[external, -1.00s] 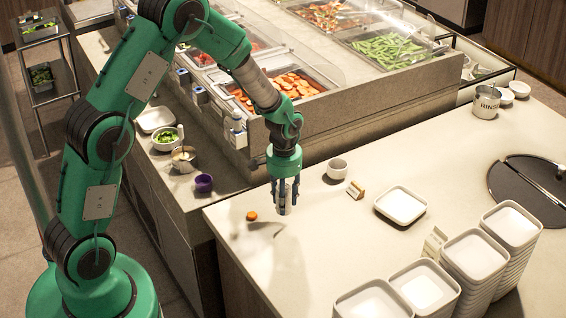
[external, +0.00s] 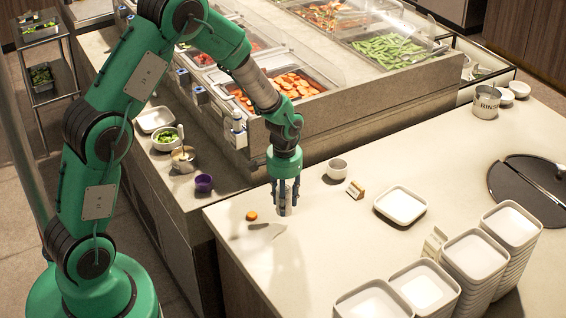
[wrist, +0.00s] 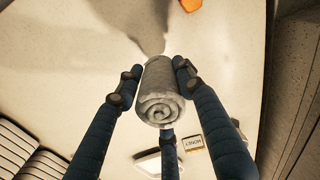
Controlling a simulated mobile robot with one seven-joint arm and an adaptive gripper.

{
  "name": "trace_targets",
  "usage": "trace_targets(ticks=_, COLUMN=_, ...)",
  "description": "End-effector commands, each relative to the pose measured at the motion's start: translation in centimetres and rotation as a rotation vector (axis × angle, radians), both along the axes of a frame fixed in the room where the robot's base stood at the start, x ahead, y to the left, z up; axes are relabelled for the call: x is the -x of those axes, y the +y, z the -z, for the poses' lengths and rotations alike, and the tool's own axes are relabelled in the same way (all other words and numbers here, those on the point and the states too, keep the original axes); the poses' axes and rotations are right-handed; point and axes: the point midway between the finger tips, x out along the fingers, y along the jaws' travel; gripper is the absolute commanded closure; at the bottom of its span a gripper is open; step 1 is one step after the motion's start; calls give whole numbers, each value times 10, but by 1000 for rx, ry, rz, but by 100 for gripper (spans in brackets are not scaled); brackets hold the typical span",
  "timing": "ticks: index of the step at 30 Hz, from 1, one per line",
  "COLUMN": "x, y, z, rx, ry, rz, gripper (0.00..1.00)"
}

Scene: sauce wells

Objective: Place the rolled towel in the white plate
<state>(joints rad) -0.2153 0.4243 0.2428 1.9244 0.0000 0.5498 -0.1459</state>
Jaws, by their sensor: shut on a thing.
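My gripper (external: 285,196) is shut on the rolled towel (wrist: 161,92), a grey-white roll with its spiral end showing in the wrist view. In the external view the towel (external: 286,203) hangs upright between the dark fingers, close to the counter at its left corner; I cannot tell if it touches. The white plate (external: 401,205), square and empty with a raised rim, lies on the counter to the right of my gripper. It is likely the pale shape partly hidden behind a finger in the wrist view (wrist: 148,162).
An orange slice (external: 252,215) lies left of the towel. Stacks of white square dishes (external: 474,255) stand at the front right. A dark round inset (external: 520,190) is further right.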

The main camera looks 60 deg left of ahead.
Motion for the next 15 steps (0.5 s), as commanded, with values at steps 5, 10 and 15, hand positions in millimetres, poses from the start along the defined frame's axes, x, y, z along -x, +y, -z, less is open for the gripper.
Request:
trace_targets(ticks=5, x=-27, y=-17, z=-1, rx=0, ry=-1, rz=22, gripper=89)
trace_targets(ticks=10, x=-69, y=-47, z=-5, rx=0, ry=-3, rz=56, gripper=89)
trace_targets(ticks=15, x=-112, y=-85, z=-9, rx=0, ry=-4, rz=92, gripper=89)
